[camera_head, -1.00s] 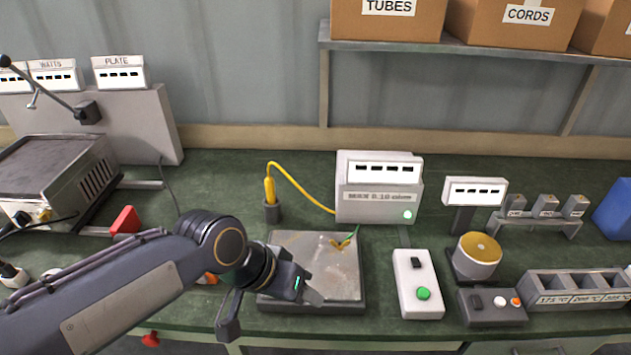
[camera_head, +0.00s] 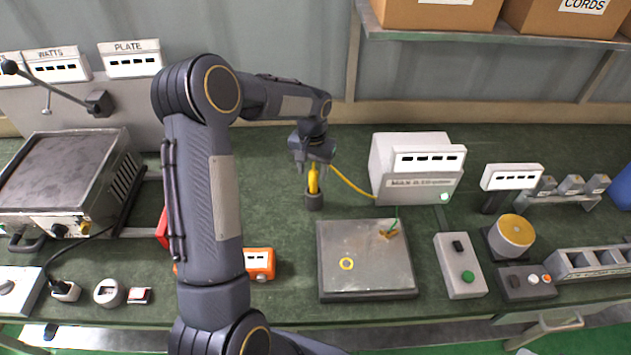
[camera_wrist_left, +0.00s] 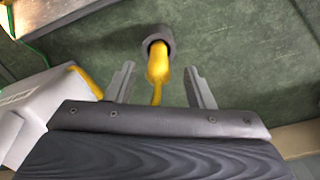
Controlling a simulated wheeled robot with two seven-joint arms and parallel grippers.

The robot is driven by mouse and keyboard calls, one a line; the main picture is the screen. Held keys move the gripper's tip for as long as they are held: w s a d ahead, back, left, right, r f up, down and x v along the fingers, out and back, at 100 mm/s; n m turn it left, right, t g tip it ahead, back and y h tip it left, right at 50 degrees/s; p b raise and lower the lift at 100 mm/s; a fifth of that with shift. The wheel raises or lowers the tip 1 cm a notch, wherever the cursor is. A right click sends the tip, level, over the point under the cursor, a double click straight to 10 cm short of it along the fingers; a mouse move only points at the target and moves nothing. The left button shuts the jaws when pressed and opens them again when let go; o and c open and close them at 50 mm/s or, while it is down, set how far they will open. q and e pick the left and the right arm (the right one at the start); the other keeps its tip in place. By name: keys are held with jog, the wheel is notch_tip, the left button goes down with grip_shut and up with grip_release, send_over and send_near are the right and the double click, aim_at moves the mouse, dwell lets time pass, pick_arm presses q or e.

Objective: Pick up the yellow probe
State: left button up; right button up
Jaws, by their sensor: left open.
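The yellow probe (camera_head: 313,180) stands upright in a small dark grey holder (camera_head: 314,201) on the green bench. Its yellow cord (camera_head: 352,183) runs right to the white meter box. My left gripper (camera_head: 314,166) points down over the probe. In the left wrist view, my open fingers (camera_wrist_left: 160,88) stand apart on either side of the probe (camera_wrist_left: 158,66), with its lower end in the round holder (camera_wrist_left: 158,40). I see no finger touching the probe. My right gripper is not in view.
The white meter box (camera_head: 415,170) stands right of the holder. An orange meter (camera_head: 260,263) sits beside my left arm. A shelf with boxes (camera_head: 440,12) hangs behind.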

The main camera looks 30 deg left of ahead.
aim_at(314, 182)
pick_arm(q)
jog(key=f+b, duration=0.1)
jog(key=f, duration=0.1)
jog(key=f+b, duration=0.1)
jog(key=f, duration=0.3)
jog(key=shift+w+b, duration=0.25)
jog(key=shift+b, duration=0.15)
grip_shut()
